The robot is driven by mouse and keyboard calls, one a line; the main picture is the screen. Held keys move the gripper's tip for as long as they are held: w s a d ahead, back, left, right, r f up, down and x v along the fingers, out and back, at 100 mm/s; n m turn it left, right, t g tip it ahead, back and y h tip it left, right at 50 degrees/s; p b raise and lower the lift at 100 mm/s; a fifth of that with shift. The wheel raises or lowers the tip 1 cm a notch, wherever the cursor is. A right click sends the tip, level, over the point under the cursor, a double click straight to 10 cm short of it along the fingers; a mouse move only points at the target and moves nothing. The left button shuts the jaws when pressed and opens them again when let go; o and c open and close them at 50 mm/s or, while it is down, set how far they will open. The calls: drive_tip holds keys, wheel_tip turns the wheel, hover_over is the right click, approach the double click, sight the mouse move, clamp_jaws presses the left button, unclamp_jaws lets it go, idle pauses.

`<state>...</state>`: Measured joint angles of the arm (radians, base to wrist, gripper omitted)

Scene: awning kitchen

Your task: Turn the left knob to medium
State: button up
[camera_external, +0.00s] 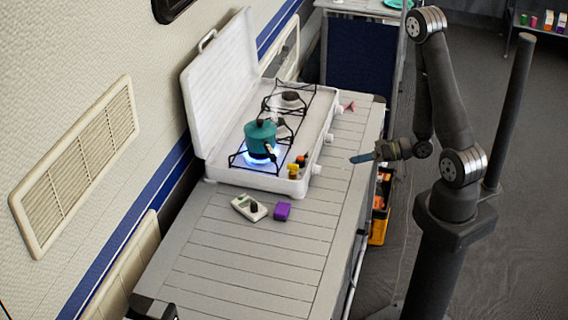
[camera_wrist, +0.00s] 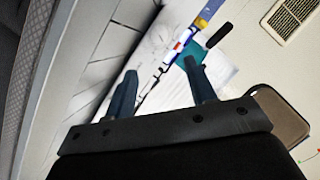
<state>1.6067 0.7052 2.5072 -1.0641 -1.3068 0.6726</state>
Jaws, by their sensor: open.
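A white camping stove (camera_external: 262,180) with its lid (camera_external: 220,85) raised stands on the slatted table. A teal pot (camera_external: 260,138) sits on its nearer burner, over a blue flame (camera_external: 262,157). Small pale knobs line the stove's right side; the one nearest the camera (camera_external: 316,169) appears to be the left knob. Its setting is too small to read.
Small yellow (camera_external: 293,171) and red-topped (camera_external: 301,160) items are at the stove's near corner. A white device (camera_external: 249,207) and a purple block (camera_external: 282,211) lie on the table (camera_external: 240,265). A red item (camera_external: 349,106) lies behind. The table's near part is clear.

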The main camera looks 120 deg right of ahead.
sight(317, 170)
drive_tip(key=x, duration=1.2)
drive_tip(key=shift+w, duration=0.1)
drive_tip(key=c, duration=0.8)
